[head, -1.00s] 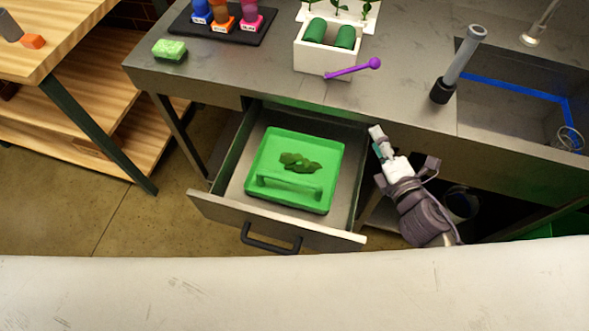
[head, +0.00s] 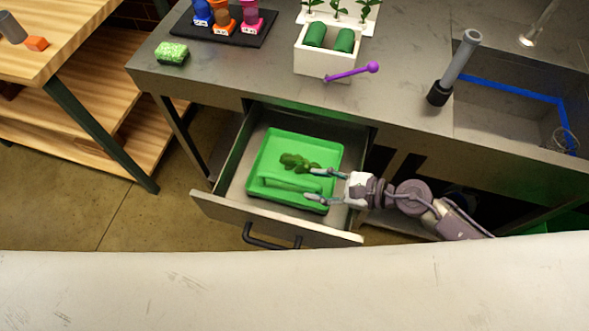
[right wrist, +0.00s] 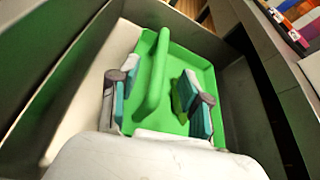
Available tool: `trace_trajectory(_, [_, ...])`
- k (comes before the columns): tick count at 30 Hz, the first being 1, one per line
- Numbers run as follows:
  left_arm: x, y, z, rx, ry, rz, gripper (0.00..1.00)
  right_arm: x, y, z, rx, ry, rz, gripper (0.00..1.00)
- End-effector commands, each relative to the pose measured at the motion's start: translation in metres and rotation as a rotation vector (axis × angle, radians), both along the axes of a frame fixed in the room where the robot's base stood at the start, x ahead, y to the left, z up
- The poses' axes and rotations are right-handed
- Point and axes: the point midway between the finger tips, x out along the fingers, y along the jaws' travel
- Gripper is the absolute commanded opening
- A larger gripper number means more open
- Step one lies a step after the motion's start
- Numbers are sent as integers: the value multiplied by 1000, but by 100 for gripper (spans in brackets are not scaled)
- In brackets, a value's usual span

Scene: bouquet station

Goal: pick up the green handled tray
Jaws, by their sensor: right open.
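The green handled tray (head: 268,147) lies in the open drawer (head: 228,192), with dark green leaves (head: 297,162) on it. My right gripper (head: 315,185) is open over the tray's right part, level with the end of the handle. In the right wrist view the handle (right wrist: 155,75) stands between the two open fingers (right wrist: 155,98), and I see no finger closed on it. My left gripper is not in view.
The drawer's front panel and black handle (head: 270,240) face the near side. The counter above holds a white planter box (head: 322,62), a purple stick (head: 352,72), a green sponge (head: 171,53) and a dark rack of colored bottles (head: 222,30). A sink (head: 515,105) is at the right.

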Motion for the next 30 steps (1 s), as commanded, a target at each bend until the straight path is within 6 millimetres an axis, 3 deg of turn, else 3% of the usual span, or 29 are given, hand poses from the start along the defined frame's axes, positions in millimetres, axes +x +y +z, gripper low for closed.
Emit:
trace_trajectory(18, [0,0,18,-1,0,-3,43,28,58,-29,3,1,-3,48])
trace_trajectory(27, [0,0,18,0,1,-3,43,29,62,-32,1,1,-3,48])
trace_trajectory(30, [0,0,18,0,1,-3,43,29,62,-32,1,2,-3,31])
